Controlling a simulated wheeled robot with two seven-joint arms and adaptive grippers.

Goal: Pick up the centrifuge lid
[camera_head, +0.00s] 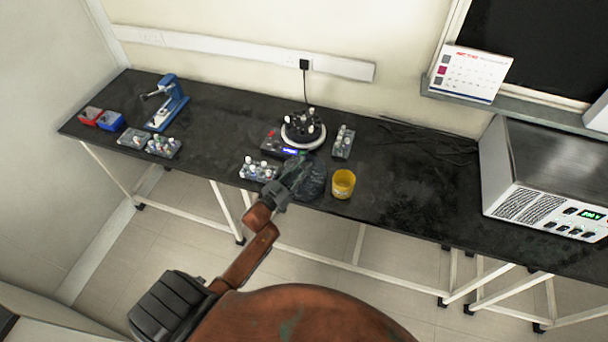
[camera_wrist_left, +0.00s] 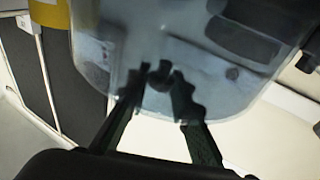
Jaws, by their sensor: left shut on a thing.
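The centrifuge lid (camera_head: 316,183) is a translucent, smoky dome near the front edge of the bench. My left gripper (camera_head: 297,178) is shut on it, at its left side in the head view. In the left wrist view the lid (camera_wrist_left: 225,55) fills the upper middle, and the left gripper's dark fingers (camera_wrist_left: 160,90) close around its small dark knob (camera_wrist_left: 160,72). The centrifuge (camera_head: 318,139) stands uncovered behind the lid, with several tubes in its dark rotor. My right gripper is not in view.
A yellow cup (camera_head: 343,184) stands just right of the lid. Tube racks sit left (camera_head: 258,171) and right (camera_head: 343,142) of the centrifuge. A blue press (camera_head: 169,103) and small bins are at far left. A large metal instrument (camera_head: 545,175) is at right.

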